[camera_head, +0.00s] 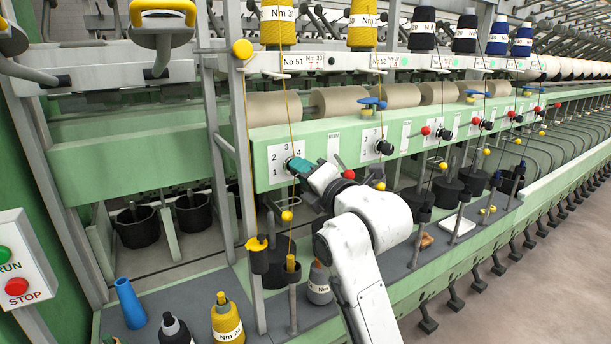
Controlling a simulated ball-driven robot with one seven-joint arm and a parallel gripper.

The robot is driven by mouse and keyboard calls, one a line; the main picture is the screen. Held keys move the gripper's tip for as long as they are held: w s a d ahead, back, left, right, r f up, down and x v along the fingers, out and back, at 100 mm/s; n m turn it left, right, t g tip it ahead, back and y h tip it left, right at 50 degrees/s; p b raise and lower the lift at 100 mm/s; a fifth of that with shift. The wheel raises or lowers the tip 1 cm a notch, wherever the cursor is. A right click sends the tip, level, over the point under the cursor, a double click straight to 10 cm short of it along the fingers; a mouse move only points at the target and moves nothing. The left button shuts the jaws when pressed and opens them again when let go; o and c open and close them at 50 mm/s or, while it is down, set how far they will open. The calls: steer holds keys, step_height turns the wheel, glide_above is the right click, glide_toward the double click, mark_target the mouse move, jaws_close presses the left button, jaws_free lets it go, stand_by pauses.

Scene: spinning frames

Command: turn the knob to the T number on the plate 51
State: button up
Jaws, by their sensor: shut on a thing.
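The plate No 51 (294,62) hangs on the upper rail and reads "Nm 30" with a red "T 1" below. Under it, on the green beam, is a white dial panel (275,158) with the numbers 1, 2, 3 and 4 around a knob (289,164). My gripper (298,166), with teal fingertips, reaches in from the lower right and is shut on this knob. The fingers cover most of the knob, so I cannot tell which number it points to.
A similar dial with a black knob (384,147) is to the right. A yellow yarn strand runs down in front of the dial to a yellow bead (287,216). A grey post (240,190) stands left. Bobbins, including a yellow cone (227,322), stand on the lower shelf.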

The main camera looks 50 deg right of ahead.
steer(key=shift+f, duration=0.1)
stand_by(0.3)
steer(key=o, duration=1)
steer(key=shift+p+v, duration=1.25)
steer(key=shift+v, duration=4.2)
steer(key=shift+w, duration=0.1)
